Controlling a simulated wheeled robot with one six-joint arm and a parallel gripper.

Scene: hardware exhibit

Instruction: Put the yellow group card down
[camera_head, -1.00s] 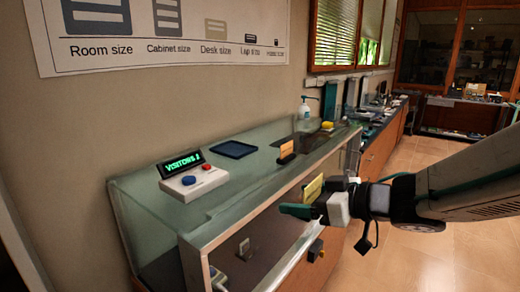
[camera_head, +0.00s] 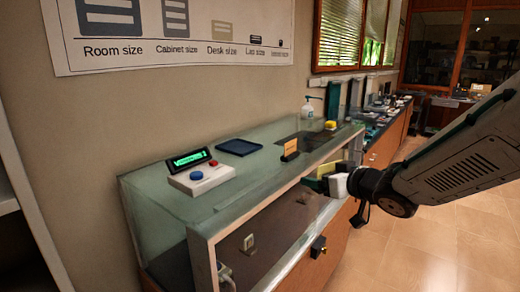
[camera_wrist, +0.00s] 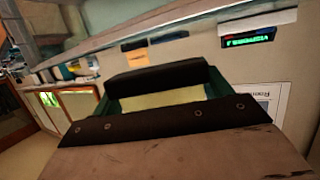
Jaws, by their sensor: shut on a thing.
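My gripper (camera_head: 318,182) is shut on the yellow group card (camera_head: 327,170) in front of the glass display case, near its front top edge. In the wrist view the card is a pale yellow strip (camera_wrist: 162,98) between the dark jaws, with its ends hidden by them. An orange-yellow card in a dark holder (camera_head: 290,148) stands upright on the case top (camera_head: 262,175), left of and beyond my gripper. The held card is apart from that holder.
A counter box with a lit green display and red and blue buttons (camera_head: 202,177) stands on the case top. A soap bottle (camera_head: 308,111) and small yellow item (camera_head: 330,125) are farther back. Bare glass lies around the tray.

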